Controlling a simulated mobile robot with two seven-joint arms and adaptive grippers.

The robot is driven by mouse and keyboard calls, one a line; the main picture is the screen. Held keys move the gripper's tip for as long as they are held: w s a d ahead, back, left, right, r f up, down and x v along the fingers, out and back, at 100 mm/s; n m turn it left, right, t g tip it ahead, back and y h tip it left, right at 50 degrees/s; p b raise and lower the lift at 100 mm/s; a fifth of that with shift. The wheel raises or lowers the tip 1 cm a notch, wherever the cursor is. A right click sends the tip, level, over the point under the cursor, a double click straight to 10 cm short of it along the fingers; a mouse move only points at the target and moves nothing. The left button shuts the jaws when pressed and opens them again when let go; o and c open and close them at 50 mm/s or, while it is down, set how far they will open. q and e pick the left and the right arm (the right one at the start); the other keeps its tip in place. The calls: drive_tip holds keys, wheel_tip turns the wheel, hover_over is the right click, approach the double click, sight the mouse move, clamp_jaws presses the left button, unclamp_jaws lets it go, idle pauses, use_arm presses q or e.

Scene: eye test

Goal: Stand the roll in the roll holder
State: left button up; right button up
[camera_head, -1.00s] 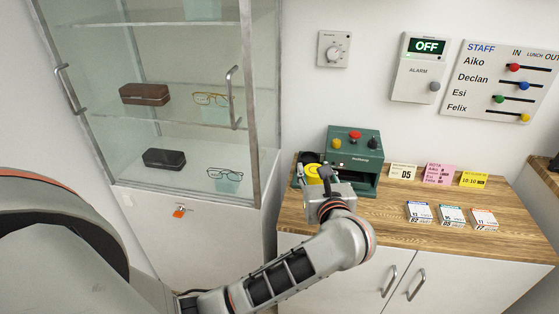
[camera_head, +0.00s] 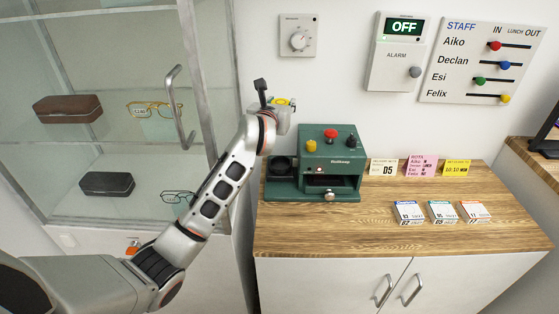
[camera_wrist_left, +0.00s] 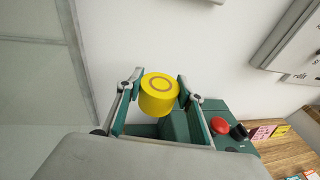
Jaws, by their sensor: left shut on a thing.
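The yellow roll (camera_wrist_left: 158,95) is between the fingers of my left gripper (camera_head: 281,104), which is shut on it. In the head view only a bit of the roll (camera_head: 283,101) shows past the gripper. The gripper holds it in the air, above the left part of the green machine (camera_head: 332,146) and apart from it. My right gripper is in neither view.
The machine stands on a wooden counter (camera_head: 330,234) with small cards and several flat boxes (camera_head: 441,211) to its right. A glass cabinet (camera_head: 120,60) with a handle is at the left. An alarm panel (camera_head: 396,58) and dial (camera_head: 298,36) are on the wall behind.

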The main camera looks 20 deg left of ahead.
use_arm(q)
drive_tip(key=b, duration=0.2)
hover_over(280, 166)
wheel_tip(280, 166, down, 15)
drive_tip(key=shift+d+f, duration=0.1)
drive_tip(key=shift+f+b, duration=0.3)
drive_tip(key=shift+f, duration=2)
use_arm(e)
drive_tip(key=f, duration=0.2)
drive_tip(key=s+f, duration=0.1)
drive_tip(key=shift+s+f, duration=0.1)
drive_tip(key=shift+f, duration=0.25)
use_arm(q)
drive_tip(key=shift+f, duration=0.1)
drive_tip(key=o, duration=1.1)
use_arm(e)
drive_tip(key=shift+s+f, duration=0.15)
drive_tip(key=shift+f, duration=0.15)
